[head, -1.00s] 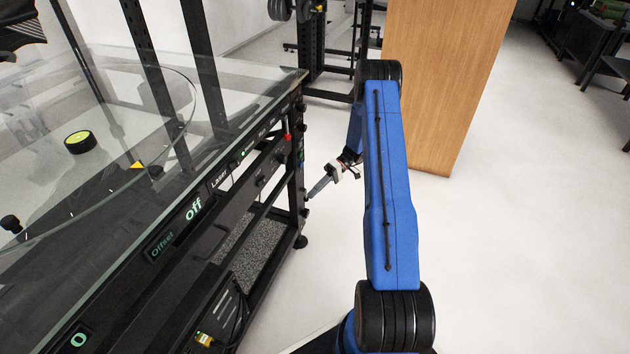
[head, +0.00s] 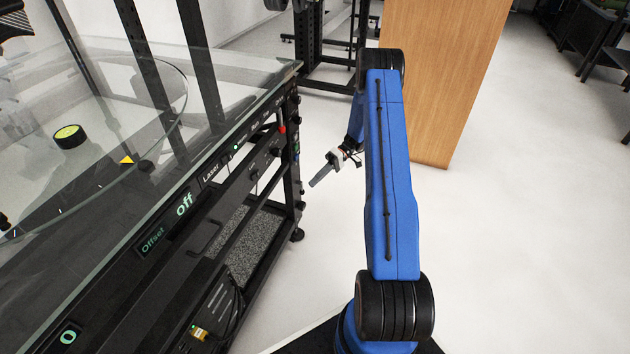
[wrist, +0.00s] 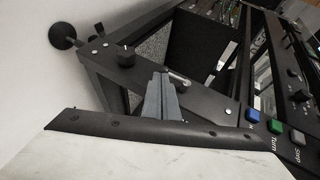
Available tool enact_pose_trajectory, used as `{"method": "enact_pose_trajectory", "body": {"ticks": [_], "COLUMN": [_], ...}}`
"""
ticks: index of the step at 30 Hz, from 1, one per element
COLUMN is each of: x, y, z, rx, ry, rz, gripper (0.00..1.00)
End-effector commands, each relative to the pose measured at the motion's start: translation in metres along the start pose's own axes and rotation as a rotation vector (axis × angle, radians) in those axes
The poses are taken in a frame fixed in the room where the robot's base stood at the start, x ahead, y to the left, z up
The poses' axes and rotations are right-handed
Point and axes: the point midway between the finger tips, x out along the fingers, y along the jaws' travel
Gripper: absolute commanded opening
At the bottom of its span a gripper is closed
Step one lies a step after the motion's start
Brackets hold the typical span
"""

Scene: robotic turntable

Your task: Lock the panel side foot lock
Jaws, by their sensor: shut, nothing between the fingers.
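My gripper (head: 312,184) is shut and empty, to the right of the turntable frame's end post in the head view, with a small gap between them. In the wrist view its grey fingers (wrist: 163,95) lie together, pointing toward the frame's dark beam. A round black knob (wrist: 124,55) sits on that beam, left of and beyond the fingertips. A black disc-shaped foot (wrist: 62,28) shows at the upper left, and a foot (head: 297,235) shows at the post's lower end in the head view. I cannot tell for sure which part is the foot lock, or its state.
The turntable's glass top (head: 80,190) and black panel fill the left. Blue and green buttons (wrist: 275,126) are at the wrist view's right. A silver lever-like part (wrist: 179,77) lies just past the fingers.

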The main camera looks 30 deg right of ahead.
Motion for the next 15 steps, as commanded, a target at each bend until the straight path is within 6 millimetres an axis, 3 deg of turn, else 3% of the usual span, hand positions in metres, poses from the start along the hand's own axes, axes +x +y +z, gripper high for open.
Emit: {"method": "enact_pose_trajectory", "body": {"ticks": [15], "x": [-0.088], "y": [0.005], "z": [-0.002], "rx": [-0.002], "ry": [0.000], "rz": [0.001], "gripper": [0.00]}}
